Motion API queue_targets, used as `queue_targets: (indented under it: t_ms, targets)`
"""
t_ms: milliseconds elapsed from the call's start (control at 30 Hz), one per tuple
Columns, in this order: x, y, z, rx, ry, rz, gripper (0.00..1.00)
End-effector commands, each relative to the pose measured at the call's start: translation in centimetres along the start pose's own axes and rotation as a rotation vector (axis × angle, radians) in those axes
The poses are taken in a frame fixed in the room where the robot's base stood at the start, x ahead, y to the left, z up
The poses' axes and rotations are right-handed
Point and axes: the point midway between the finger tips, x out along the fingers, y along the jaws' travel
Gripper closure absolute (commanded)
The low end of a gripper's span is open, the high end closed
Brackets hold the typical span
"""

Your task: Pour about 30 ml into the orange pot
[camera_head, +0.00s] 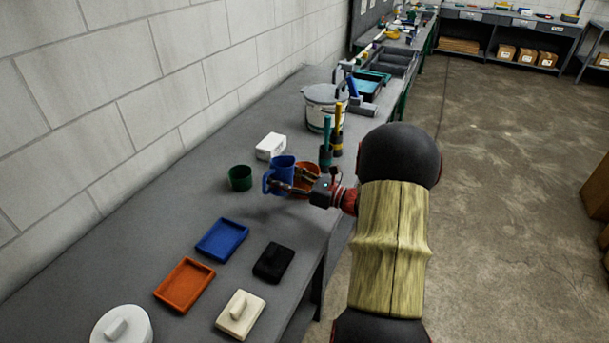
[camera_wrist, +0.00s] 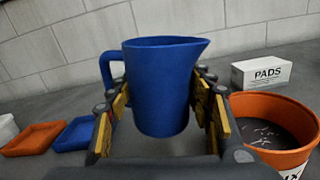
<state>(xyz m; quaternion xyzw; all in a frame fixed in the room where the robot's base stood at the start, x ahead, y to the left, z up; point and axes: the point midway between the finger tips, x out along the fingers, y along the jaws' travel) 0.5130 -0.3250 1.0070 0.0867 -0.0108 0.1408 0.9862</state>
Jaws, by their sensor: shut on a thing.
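A blue jug (camera_head: 281,172) is held upright between the fingers of my gripper (camera_head: 297,183). In the wrist view the blue jug (camera_wrist: 160,85) has its handle on the left and its spout on the right, towards the orange pot. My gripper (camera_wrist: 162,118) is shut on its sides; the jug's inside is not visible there. The orange pot (camera_head: 312,171) stands just beside the jug, partly hidden by my gripper. In the wrist view the orange pot (camera_wrist: 262,107) is at the right, open-topped, with a dark inside showing pale streaks and a white label on its front.
A white PADS box (camera_head: 270,147) and green cup (camera_head: 240,178) stand near the jug. Blue (camera_head: 222,239) and orange (camera_head: 185,284) trays lie nearer, with black and cream blocks. Tall teal and yellow-handled tools (camera_head: 331,140) and a white bucket (camera_head: 322,108) stand beyond the pot.

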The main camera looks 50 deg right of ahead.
Motion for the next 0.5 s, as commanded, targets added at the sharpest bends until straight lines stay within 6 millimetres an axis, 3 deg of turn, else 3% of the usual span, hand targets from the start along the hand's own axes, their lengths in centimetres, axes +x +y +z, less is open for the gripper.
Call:
queue_targets:
  t_ms: [200, 500]
  targets:
    - [0.09, 0.27, -0.35, -0.133, 0.035, -0.001, 0.77]
    - [0.11, 0.34, -0.43, -0.172, 0.047, -0.002, 0.77]
